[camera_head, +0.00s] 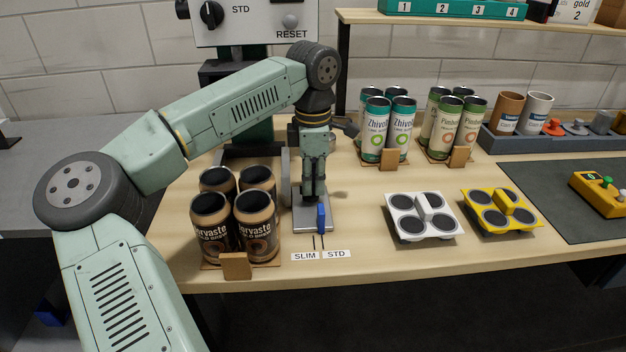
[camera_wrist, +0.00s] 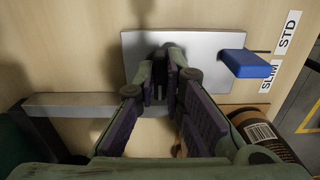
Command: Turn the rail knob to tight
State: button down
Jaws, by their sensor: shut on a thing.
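My gripper (camera_head: 313,192) points straight down over a grey metal plate (camera_head: 312,222) near the table's front. The plate also shows in the wrist view (camera_wrist: 200,50). My fingers (camera_wrist: 158,85) are closed on a small dark piece standing on the plate, which looks like the rail knob. The fingers hide most of it, so I cannot read its turn or any tight mark. A blue tab (camera_head: 321,219) stands at the plate's front edge, apart from my fingers. It lies near the SLIM label (camera_head: 304,256) and the STD label (camera_head: 337,254).
Brown cans (camera_head: 258,228) stand in a carrier just left of the plate. A white carrier (camera_head: 420,230) and a yellow carrier (camera_head: 501,213) lie empty to the right. Green-labelled cans (camera_head: 400,130) stand behind. The machine panel (camera_head: 250,20) rises at the back. Bare tabletop lies right of the plate.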

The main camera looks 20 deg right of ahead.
aim_at(314, 185)
dwell(0.3)
jog(key=c, duration=1.7)
grip_release()
notch_tip(314, 185, up, 12)
jog(key=shift+r, duration=0.1)
